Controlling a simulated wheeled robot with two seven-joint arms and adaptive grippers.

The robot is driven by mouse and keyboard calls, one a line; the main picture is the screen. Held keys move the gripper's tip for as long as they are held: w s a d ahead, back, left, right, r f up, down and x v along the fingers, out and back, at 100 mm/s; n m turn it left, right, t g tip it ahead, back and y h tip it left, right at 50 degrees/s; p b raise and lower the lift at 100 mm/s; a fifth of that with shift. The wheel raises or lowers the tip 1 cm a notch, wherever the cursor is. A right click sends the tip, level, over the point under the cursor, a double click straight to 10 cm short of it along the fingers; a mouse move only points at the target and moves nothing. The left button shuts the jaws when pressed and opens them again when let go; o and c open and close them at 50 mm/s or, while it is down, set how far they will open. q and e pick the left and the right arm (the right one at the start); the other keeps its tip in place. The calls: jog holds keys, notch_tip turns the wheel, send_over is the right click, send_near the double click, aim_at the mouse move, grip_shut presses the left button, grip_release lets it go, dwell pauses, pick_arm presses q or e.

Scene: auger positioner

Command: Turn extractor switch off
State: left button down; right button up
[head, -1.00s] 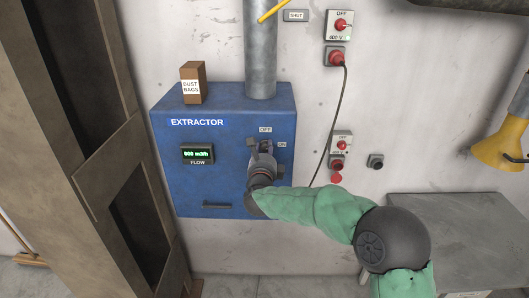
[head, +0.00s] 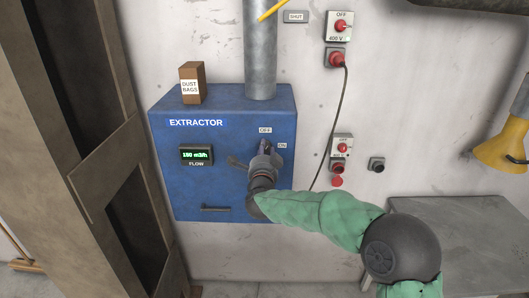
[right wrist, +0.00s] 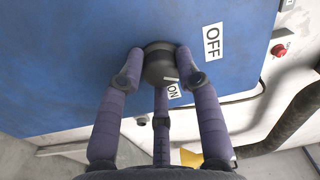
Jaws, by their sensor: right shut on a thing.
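The extractor switch is a round black knob (right wrist: 158,65) on the blue extractor box (head: 205,124). My right gripper (right wrist: 158,62) has purple-grey fingers on either side of the knob, shut on it, with a third finger below. A white mark shows at the knob's lower right, on the side of the ON label (right wrist: 173,91). The OFF label (right wrist: 212,41) is farther up and right. In the head view the right gripper (head: 264,152) hides most of the knob, below the OFF label (head: 265,130). The flow display (head: 197,155) reads about 180 m3/h. My left gripper is not in view.
A dust bags box (head: 192,83) stands on the extractor, beside the grey duct (head: 261,50). Switch boxes (head: 340,25) and a hanging cable (head: 343,110) are on the wall to the right. A grey bench (head: 455,225) and a yellow lamp (head: 500,146) are at the right.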

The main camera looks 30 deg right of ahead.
jog(key=n, duration=0.4)
jog(key=n+p, duration=0.1)
jog(key=n, duration=0.1)
jog(key=shift+d+r, duration=0.15)
jog(key=shift+r, duration=0.2)
jog(key=shift+n, duration=0.3)
jog(key=o, duration=0.9)
jog(key=shift+o, duration=1)
jog(key=shift+f, duration=0.15)
jog(key=v, duration=1.2)
jog(key=shift+f, duration=0.15)
jog(key=shift+d, duration=0.15)
